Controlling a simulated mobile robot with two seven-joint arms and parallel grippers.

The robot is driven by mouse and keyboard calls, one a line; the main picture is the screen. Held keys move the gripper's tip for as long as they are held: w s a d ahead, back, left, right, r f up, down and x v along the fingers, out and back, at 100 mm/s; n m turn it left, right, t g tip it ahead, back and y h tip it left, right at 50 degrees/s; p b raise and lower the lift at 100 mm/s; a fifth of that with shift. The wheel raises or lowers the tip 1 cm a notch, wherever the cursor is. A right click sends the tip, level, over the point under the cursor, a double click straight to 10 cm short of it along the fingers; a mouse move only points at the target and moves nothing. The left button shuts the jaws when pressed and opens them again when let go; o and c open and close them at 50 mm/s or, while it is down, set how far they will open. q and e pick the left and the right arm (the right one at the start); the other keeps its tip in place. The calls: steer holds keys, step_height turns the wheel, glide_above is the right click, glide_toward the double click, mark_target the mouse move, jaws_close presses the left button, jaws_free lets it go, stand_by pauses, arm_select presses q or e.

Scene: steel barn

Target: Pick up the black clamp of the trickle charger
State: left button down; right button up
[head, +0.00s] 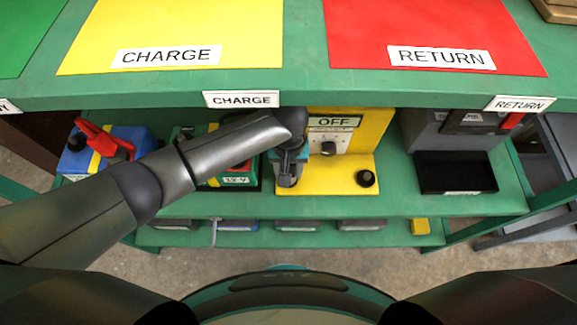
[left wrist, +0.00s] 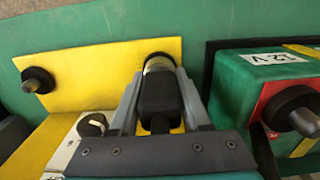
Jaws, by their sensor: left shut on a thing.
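The trickle charger (head: 350,120) is a yellow unit on the green shelf, with an OFF label and a black knob (head: 328,148). My left gripper (head: 288,178) reaches down at the left part of its yellow base. In the left wrist view my left gripper (left wrist: 160,88) is shut on the black clamp (left wrist: 160,98), one grey finger on each side. A black post (left wrist: 37,80) stands on the base's other end. My right gripper is out of view.
A green 12 V battery (left wrist: 265,85) stands close beside my left gripper. A blue battery with a red clamp (head: 100,140) is further left. A black tray (head: 455,172) stands at the right. The green upper shelf edge (head: 350,93) overhangs my left gripper.

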arm_select(q)
steer(key=shift+r, duration=0.15)
steer(key=shift+r, duration=0.25)
steer(key=r+p, duration=0.2)
steer(key=r, duration=0.1)
steer(key=shift+s, duration=0.2)
steer(key=s+r+p, duration=0.3)
steer(key=s+p, duration=0.5)
steer(key=s, duration=0.9)
steer(key=shift+s, duration=0.3)
